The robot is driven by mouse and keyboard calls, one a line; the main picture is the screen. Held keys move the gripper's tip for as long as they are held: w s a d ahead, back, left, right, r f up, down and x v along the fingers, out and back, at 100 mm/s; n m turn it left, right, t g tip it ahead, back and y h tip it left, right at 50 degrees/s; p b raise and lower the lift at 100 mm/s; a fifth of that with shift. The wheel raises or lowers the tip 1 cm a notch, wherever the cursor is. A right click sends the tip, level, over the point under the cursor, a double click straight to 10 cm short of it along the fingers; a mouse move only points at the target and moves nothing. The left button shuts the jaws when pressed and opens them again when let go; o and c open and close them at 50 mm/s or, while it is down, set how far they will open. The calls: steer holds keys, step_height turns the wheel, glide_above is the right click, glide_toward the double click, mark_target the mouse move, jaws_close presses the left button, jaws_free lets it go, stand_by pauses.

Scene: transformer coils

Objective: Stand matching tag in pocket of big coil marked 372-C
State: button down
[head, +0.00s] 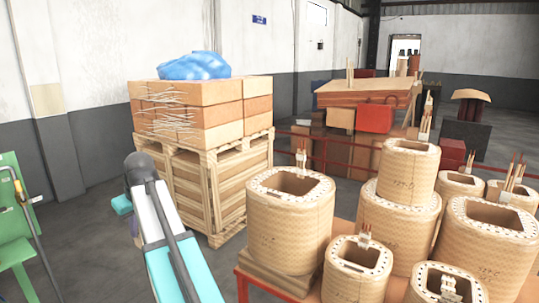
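Several tan, paper-wrapped coils stand on a red-framed table at the right. One large coil (290,232) stands on boards at the table's left end, with an open rectangular top and faint side marking too small to read. Another large coil (487,252) stands at the right edge. I cannot tell which coil is marked 372-C. Small upright strips or leads show at several coil tops; I cannot make out a tag or a pocket. My arm (172,235) reaches up left of the table, apart from the coils. My gripper's fingers are not visible.
The red table frame (262,287) borders the coils. A wooden crate (205,190) with stacked boxes and a blue bag (195,66) stands behind my arm. A green frame (14,215) is at the far left. Bare floor (90,235) lies between it and my arm.

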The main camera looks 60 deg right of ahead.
steer(key=s+d+r, duration=0.2)
steer(key=d, duration=0.6)
steer(key=s+d+r, duration=0.2)
steer(key=d+r, duration=0.1)
steer(key=d, duration=0.6)
steer(key=s+d+r, duration=0.2)
steer(key=d, duration=0.6)
steer(key=s+d+r, duration=0.3)
steer(key=s+d, duration=0.4)
steer(key=d, duration=0.3)
steer(key=s+d+r+p, duration=0.1)
steer(key=s+d+r, duration=0.3)
steer(key=s+d, duration=0.4)
steer(key=shift+d+r, duration=0.2)
steer(key=shift+d, duration=1.05)
steer(key=shift+s+f, duration=0.1)
steer(key=shift+f, duration=0.1)
steer(key=shift+f+b, duration=2.35)
steer(key=shift+f, duration=3.55)
